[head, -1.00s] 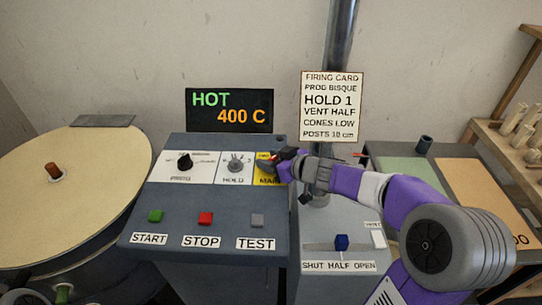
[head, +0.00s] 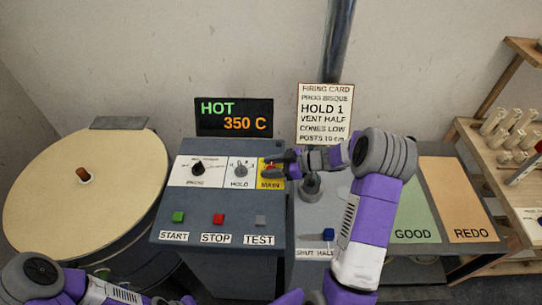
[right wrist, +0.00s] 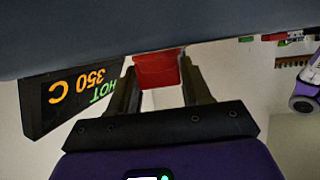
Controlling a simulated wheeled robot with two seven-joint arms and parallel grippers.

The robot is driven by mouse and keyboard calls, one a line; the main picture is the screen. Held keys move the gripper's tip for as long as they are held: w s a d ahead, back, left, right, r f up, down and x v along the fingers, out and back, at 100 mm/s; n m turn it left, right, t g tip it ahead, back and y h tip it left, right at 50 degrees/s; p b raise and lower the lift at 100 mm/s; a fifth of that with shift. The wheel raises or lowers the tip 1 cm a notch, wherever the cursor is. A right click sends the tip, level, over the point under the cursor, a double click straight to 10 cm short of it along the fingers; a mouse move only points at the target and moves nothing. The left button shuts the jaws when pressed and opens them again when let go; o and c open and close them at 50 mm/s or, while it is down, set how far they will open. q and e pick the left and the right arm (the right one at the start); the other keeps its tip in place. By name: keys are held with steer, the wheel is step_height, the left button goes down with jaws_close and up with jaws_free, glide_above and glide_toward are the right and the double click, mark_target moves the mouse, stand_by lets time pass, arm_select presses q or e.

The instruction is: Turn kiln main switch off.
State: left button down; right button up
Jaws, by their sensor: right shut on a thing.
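The kiln main switch is red and sits on the yellow panel marked MAIN (head: 271,184), at the right end of the control box (head: 218,262). My right gripper (head: 268,166) is at this switch in the head view and covers most of it. In the right wrist view its two fingers are shut on the red switch handle (right wrist: 157,69). The handle's exact angle is hard to tell. The display (head: 234,117) above reads HOT 350 C. My left arm shows at the lower left of the head view, but its gripper is not clearly seen.
The round kiln lid (head: 85,205) is at the left. START (head: 178,217), STOP (head: 218,219) and TEST (head: 260,221) buttons are below the dials. The vent slider (head: 328,234) and a table with GOOD (head: 413,215) and REDO (head: 468,200) areas are to the right.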

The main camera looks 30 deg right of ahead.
steer(key=n+g+y+p, duration=0.1)
steer(key=n+g+p, duration=0.1)
steer(key=p, duration=0.1)
steer(key=shift+r+n+g+y, duration=0.1)
steer(key=shift+n+g+y, duration=0.3)
steer(key=shift+n+g+y+p, duration=0.3)
steer(key=shift+n+g+y, duration=0.1)
steer(key=shift+n+g, duration=0.5)
steer(key=n+g, duration=0.2)
steer(key=g, duration=0.1)
steer(key=shift+a+f+n+y, duration=0.1)
steer(key=shift+f+n+y, duration=0.2)
steer(key=n+g+b, duration=0.2)
steer(key=g, duration=0.1)
steer(key=shift+n, duration=0.3)
arm_select(q)
step_height(320, 180, up, 2)
steer(key=shift+r, duration=0.15)
arm_select(e)
steer(key=shift+n+g, duration=0.3)
steer(key=shift+g, duration=0.1)
steer(key=shift+r+n+g, duration=0.15)
steer(key=shift+n+g, duration=0.15)
steer(key=o, duration=1)
steer(key=shift+c, duration=0.2)
